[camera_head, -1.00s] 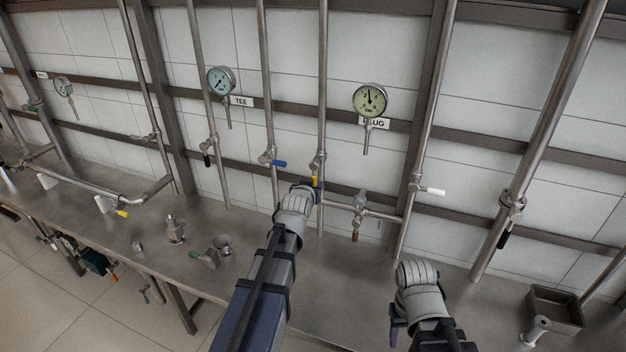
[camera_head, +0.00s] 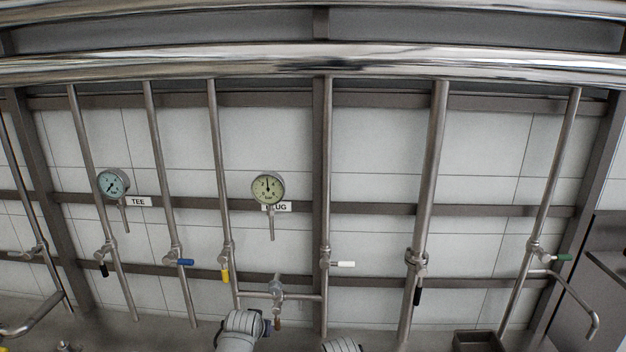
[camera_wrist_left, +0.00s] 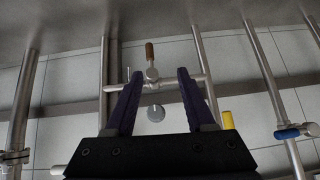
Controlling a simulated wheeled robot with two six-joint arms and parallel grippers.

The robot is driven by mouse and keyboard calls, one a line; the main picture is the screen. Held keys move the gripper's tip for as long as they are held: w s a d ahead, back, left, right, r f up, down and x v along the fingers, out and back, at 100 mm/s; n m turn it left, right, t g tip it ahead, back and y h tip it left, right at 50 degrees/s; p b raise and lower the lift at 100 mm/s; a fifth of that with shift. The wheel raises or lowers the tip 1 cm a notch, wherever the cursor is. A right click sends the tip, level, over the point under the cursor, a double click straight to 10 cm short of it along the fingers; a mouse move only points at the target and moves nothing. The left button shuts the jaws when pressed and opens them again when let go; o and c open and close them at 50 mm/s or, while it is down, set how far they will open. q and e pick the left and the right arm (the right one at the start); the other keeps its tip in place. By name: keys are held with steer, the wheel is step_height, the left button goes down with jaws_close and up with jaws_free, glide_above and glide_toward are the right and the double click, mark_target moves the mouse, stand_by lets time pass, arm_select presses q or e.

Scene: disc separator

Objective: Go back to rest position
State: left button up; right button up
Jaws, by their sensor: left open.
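My left gripper (camera_head: 268,326) is at the bottom of the head view, in front of the pipework and just below a short horizontal pipe. In the left wrist view my left gripper (camera_wrist_left: 160,75) has its two dark purple fingers spread, with nothing held between them. Beyond the fingers is a small valve with a brown handle (camera_wrist_left: 150,52) on a crossing pipe. The same brown-handled valve (camera_head: 277,300) shows just above the gripper in the head view. Of my right arm only the top of a grey wrist part shows at the bottom edge; its gripper is out of view.
Vertical pipes with yellow (camera_head: 225,276), blue (camera_head: 185,262), white (camera_head: 343,264) and black (camera_head: 417,296) handles stand close before the tiled wall. Two gauges hang above. An open dark box (camera_head: 478,341) is at lower right. Thick horizontal pipes (camera_head: 320,65) cross the top.

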arm_select(q)
steer(key=s+d+f+m+g, duration=0.1)
steer(key=s+d+g, duration=0.2)
steer(key=s, duration=0.4)
steer(key=s+d+f+m+g, duration=0.1)
steer(key=s+d+f+g, duration=0.1)
steer(key=s, duration=0.5)
steer(key=s+d+f+m+g+y, duration=0.1)
steer(key=s+d+f+g, duration=0.1)
steer(key=s+d, duration=0.3)
steer(key=shift+s+f+g, duration=0.25)
steer(key=shift+s+g, duration=0.55)
steer(key=shift+s, duration=0.35)
